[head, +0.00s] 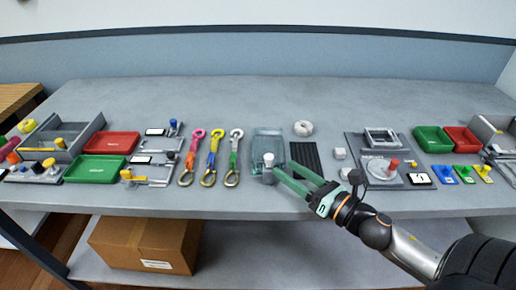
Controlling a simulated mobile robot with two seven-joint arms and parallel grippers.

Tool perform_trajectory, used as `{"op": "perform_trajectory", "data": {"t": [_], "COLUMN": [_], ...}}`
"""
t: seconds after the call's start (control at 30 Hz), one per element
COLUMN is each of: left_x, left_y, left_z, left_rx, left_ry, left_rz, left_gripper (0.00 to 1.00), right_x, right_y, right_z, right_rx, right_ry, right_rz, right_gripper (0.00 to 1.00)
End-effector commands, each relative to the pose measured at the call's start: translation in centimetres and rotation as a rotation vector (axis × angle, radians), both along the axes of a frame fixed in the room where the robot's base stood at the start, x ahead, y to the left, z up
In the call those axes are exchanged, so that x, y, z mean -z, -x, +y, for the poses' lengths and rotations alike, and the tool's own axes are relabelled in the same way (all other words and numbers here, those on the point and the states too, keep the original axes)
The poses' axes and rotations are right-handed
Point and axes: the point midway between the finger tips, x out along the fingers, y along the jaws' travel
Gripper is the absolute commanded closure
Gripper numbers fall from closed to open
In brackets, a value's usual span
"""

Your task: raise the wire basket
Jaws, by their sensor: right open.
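I cannot pick out a wire basket for certain. A clear teal box (268,143) stands near the front middle of the table, and a light grey cylinder (268,167) is at its front end. Whether a basket sits inside the box is too small to tell. A small grey open frame (381,138) stands on a grey board further right. My right gripper (282,169), with green fingers, reaches in from the right. Its fingers are open, with their tips beside the cylinder at the right; contact cannot be told. My left gripper is not in view.
A dark ribbed mat (305,155) lies right of the box, and a white ring (303,128) stands behind it. Red (112,143) and green (94,169) trays are further left. The back of the table is clear.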

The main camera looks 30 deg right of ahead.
Motion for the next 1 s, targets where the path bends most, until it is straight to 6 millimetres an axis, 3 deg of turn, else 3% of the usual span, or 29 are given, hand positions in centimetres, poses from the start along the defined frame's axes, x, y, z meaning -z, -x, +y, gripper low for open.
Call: {"op": "perform_trajectory", "data": {"t": [0.6, 1.0], "left_x": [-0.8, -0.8], "left_y": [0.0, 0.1], "left_z": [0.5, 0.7], "left_rx": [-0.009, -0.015], "left_ry": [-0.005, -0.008], "left_rz": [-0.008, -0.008], "left_gripper": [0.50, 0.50], "right_x": [-0.2, 0.0], "right_y": [-7.9, -9.8], "right_z": [1.8, 2.3], "right_rx": [0.001, 0.001], "right_ry": [-0.001, -0.002], "right_rz": [-0.002, 0.002], "right_gripper": [0.41, 0.41]}}
